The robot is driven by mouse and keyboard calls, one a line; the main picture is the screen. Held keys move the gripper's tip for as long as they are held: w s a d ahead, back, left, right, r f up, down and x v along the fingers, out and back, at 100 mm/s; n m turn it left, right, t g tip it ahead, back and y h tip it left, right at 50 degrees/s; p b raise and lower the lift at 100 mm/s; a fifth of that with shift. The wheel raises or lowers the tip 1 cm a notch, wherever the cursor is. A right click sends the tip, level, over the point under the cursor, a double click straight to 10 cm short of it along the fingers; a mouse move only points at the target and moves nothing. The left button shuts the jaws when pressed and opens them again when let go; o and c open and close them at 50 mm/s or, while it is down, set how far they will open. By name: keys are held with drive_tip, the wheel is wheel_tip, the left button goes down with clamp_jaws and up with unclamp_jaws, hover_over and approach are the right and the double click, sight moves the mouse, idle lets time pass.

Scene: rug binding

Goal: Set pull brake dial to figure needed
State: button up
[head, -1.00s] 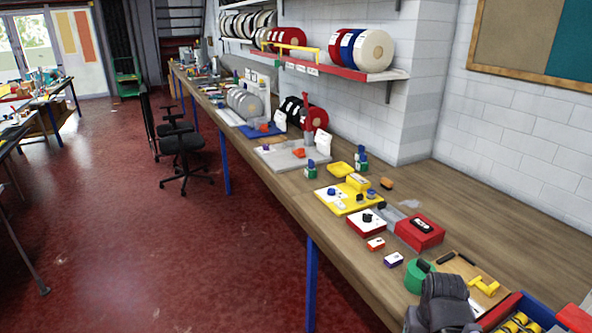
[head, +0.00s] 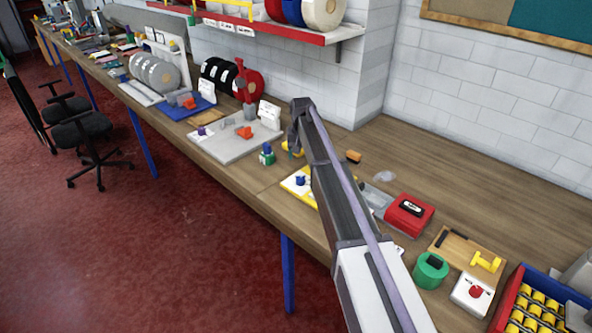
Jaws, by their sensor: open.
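A white box with a red knob (head: 475,291) sits at the front right of the bench. A yellow board (head: 290,184) with a white panel and a blue knob (head: 300,181) lies left of my arm, partly hidden by it. I cannot tell which knob is the pull brake dial, and no figures are readable. My gripper (head: 294,143) is at the far end of my arm, above the bench behind the yellow board. It is open, small and dark, and shows nothing held; its fingers are hard to make out.
A red case (head: 408,213), a green round holder (head: 430,270) and a wooden board (head: 466,252) with a yellow handle stand right of my arm. A red-rimmed blue crate (head: 540,300) is at the right corner. A green bottle (head: 267,155) stands left.

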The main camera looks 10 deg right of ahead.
sight(301, 178)
wheel_tip(301, 178, down, 11)
drive_tip(key=b, duration=1.1)
drive_tip(key=shift+f, duration=0.1)
drive_tip(key=shift+r, duration=0.2)
drive_tip(key=c, duration=0.9)
